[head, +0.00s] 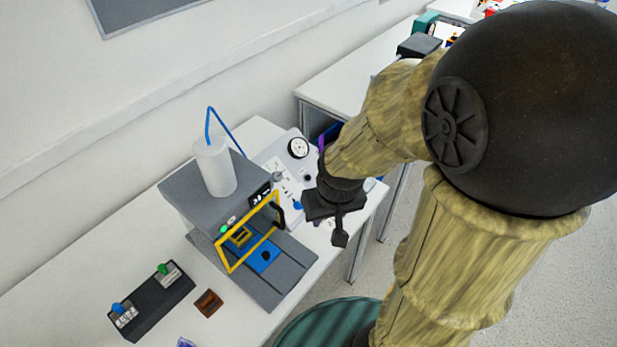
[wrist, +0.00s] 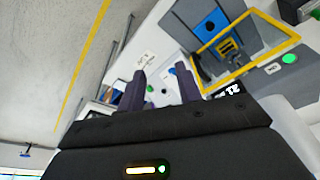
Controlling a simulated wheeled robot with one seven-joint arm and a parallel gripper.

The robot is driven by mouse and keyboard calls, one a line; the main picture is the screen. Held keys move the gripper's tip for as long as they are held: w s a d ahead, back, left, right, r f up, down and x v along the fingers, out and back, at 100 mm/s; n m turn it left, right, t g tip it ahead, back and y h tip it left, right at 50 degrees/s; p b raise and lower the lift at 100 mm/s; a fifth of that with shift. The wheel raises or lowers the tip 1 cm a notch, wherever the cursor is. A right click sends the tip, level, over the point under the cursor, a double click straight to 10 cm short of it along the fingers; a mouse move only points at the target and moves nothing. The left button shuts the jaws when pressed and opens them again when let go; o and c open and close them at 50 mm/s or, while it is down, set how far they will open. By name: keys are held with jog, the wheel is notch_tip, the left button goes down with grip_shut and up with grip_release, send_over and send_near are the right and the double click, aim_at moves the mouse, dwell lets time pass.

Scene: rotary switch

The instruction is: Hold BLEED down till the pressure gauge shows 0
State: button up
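A round pressure gauge (head: 298,148) with a white face and black rim stands on a pale panel (head: 270,155) beside the grey machine. Its needle is too small to read. A blue control (head: 297,205) is low on the panel, but I cannot read whether its label says BLEED. A blue part (wrist: 172,71) also shows between my fingers in the wrist view. My gripper (head: 340,235) is in front of the panel's right side, hiding part of it. In the wrist view my gripper (wrist: 163,86) has its two dark fingers apart, with nothing held between them.
The grey machine (head: 205,190) has a yellow frame (head: 225,257), a white bottle (head: 215,165) and a blue tube. A black box (head: 150,305) with green and blue controls and a brown block (head: 208,303) lie at the left. Another table (head: 350,80) stands behind.

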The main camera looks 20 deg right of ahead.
jog(key=shift+c, duration=0.4)
grip_shut()
dwell(1.2)
